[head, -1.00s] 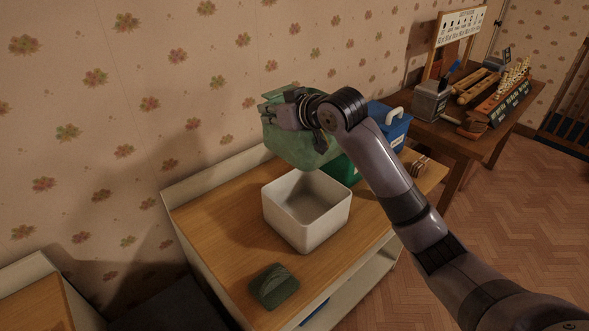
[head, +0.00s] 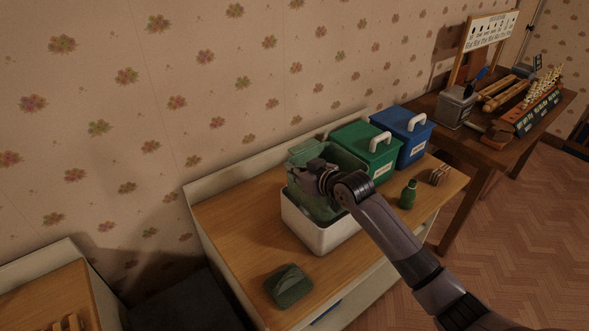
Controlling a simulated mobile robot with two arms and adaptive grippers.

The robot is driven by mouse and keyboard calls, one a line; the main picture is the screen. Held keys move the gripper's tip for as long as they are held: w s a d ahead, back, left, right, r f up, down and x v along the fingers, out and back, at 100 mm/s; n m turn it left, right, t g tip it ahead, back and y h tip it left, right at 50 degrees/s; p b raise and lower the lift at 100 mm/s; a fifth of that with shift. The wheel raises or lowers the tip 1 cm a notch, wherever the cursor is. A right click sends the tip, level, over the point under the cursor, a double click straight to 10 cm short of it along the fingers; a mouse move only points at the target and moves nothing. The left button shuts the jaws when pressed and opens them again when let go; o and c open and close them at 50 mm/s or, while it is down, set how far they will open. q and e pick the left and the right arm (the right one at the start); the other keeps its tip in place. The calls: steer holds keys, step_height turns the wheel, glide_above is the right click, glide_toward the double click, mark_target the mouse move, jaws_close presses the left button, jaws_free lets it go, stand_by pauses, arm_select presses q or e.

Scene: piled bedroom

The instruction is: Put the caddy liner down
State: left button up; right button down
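The caddy liner (head: 345,164) is a green, open-topped, box-like liner. It sits down inside the white bin (head: 318,235), with its upper part standing above the bin's rim. My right gripper (head: 302,172) is at the liner's left side and appears shut on its upper edge; the fingers are partly hidden by the wrist. How deep the liner reaches inside the bin is hidden. My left gripper is not in view.
A green lidded caddy (head: 366,145) and a blue one (head: 411,138) stand behind to the right. A green bottle (head: 408,196), a striped stack (head: 439,175) and a folded green item (head: 288,286) sit on the wooden top (head: 236,228). The top's left part is clear.

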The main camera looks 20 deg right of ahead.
steer(key=shift+f, duration=0.6)
steer(key=c, duration=1.8)
jaws_free()
steer(key=shift+r, duration=0.45)
steer(key=shift+s+d+r, duration=0.1)
steer(key=shift+s+r, duration=0.1)
steer(key=shift+r, duration=0.05)
steer(key=b+v, duration=0.1)
steer(key=v, duration=0.9)
steer(key=shift+s+d+b, duration=0.1)
steer(key=shift+s+b, duration=0.15)
steer(key=shift+b, duration=0.15)
steer(key=shift+s+d+r, duration=0.15)
steer(key=shift+s+r, duration=0.2)
steer(key=shift+s, duration=0.1)
